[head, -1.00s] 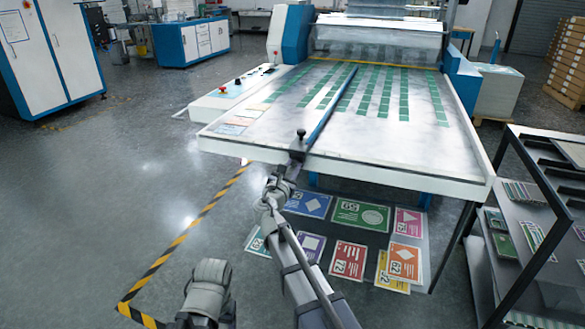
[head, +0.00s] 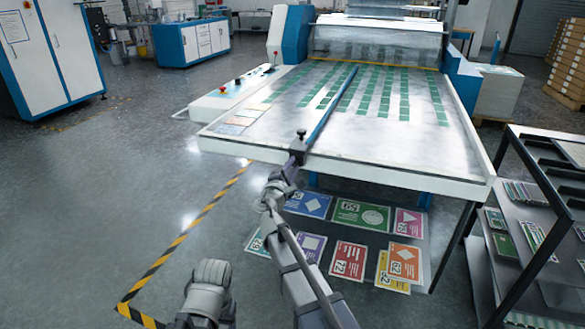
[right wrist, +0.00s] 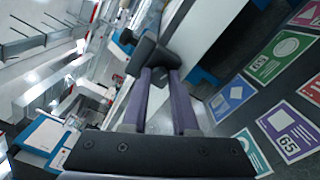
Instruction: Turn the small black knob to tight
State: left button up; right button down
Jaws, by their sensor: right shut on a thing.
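The small black knob (head: 301,133) is at the near end of the blue guide bar (head: 331,105), at the front edge of the machine's table. My right gripper (head: 298,148) reaches it from below and in front. In the right wrist view, the two purple fingers of the right gripper (right wrist: 161,76) are close together and shut on the black knob (right wrist: 150,56). The fingers hide part of the knob, and no mark for tight or loose is readable.
The white machine table (head: 400,160) carries rows of green pieces. Several coloured printed sheets (head: 348,260) lie below its front edge. A dark rack (head: 545,215) stands at the right. Black-and-yellow floor tape (head: 185,240) runs at the left, with open floor beyond.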

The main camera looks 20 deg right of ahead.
jog(key=m, duration=0.6)
jog(key=shift+m, duration=0.3)
jog(key=m, duration=0.6)
dwell(0.4)
jog(key=c, duration=0.7)
grip_release()
jog(key=shift+v, duration=3.95)
